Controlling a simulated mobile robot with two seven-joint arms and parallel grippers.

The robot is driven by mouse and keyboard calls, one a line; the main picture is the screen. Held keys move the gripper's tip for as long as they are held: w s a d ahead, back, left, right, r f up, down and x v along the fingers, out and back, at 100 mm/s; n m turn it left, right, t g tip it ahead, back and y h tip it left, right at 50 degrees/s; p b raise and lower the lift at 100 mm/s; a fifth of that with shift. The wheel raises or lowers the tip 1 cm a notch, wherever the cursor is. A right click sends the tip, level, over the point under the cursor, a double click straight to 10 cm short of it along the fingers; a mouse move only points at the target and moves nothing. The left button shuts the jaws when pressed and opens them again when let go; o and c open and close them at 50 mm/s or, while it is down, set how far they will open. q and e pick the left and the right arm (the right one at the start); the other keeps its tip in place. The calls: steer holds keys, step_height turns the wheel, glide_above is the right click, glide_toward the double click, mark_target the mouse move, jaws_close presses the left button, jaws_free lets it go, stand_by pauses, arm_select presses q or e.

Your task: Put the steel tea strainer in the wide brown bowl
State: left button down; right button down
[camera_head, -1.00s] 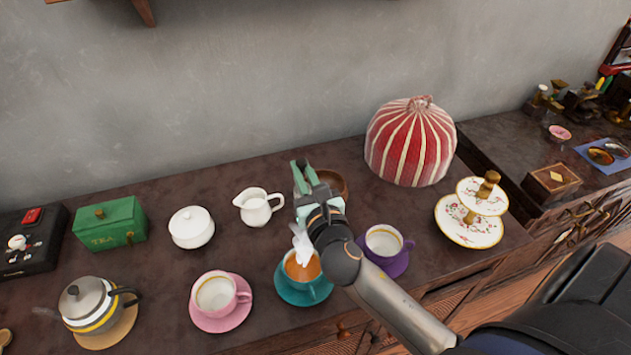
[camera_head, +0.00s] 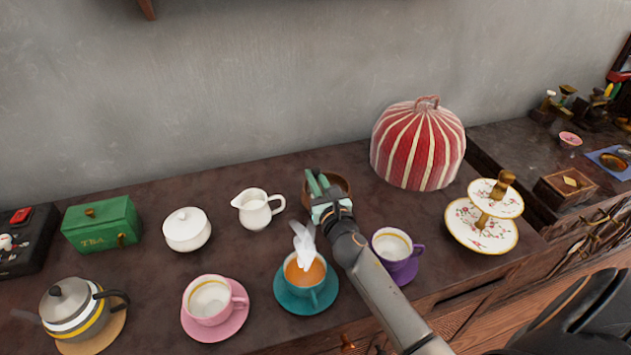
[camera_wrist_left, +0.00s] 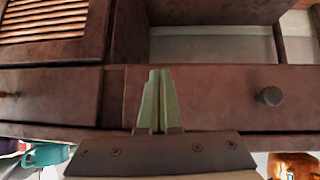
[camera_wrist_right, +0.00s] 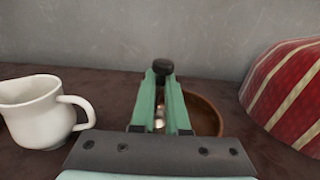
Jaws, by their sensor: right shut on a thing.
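The wide brown bowl (camera_head: 342,184) stands on the dark counter between the white jug and the striped cosy, partly hidden by my right gripper. My right gripper (camera_head: 316,180) is over the bowl. In the right wrist view my right gripper (camera_wrist_right: 162,80) is shut on a thin piece with a black end (camera_wrist_right: 163,66), seemingly the steel tea strainer's handle. A bright metal glint (camera_wrist_right: 159,122) shows between the fingers, in front of the bowl (camera_wrist_right: 208,116). Whether the strainer touches the bowl is hidden. My left gripper (camera_wrist_left: 160,80) is shut and empty, facing the drawer fronts.
The white jug (camera_head: 257,209) is left of the bowl and the red striped cosy (camera_head: 418,145) right of it. A teal cup (camera_head: 304,275) with steam and a purple cup (camera_head: 393,246) stand in front, near my right arm. A tiered cake stand (camera_head: 480,228) is further right.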

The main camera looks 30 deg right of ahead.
steer(key=shift+r, duration=0.1)
steer(key=c, duration=1.4)
jaws_free()
steer(key=shift+f, duration=0.2)
steer(key=o, duration=0.5)
steer(key=shift+r, duration=0.1)
